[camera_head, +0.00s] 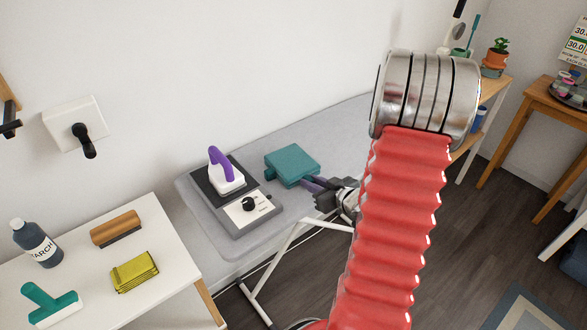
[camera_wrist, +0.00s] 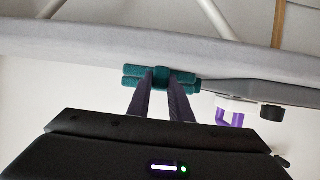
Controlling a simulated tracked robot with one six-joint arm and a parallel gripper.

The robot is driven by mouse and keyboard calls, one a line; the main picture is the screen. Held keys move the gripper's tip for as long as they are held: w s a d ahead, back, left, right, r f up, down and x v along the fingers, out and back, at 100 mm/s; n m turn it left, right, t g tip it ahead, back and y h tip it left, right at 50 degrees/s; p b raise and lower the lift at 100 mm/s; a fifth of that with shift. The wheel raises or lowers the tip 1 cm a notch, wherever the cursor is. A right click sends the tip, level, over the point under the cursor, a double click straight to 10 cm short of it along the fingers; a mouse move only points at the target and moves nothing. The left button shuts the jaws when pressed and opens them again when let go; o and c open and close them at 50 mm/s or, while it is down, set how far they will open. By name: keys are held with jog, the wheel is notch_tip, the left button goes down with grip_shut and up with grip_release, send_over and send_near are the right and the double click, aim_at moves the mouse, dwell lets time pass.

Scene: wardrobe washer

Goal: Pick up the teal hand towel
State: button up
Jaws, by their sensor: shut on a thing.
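The teal hand towel (camera_head: 292,163) is a folded block on the grey ironing board (camera_head: 342,123), right of the iron station. In the wrist view the towel (camera_wrist: 132,76) shows as stacked teal layers at the board's surface. My gripper (camera_head: 306,183) reaches it from the right, with its fingers at the towel's near right edge. In the wrist view my gripper's two dark fingers (camera_wrist: 161,84) are closed on the towel's edge. The towel seems to be at or close to the board; I cannot tell whether it is lifted.
A purple-handled iron (camera_head: 225,172) stands on its grey base (camera_head: 237,217) left of the towel. A white table (camera_head: 95,265) at front left holds a dark bottle (camera_head: 37,243), a brush (camera_head: 115,228), a yellow cloth (camera_head: 134,271) and a teal-handled tool (camera_head: 50,304).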

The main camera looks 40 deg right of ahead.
grip_shut()
jog(key=shift+r, duration=0.15)
notch_tip(320, 180, up, 28)
dwell(0.9)
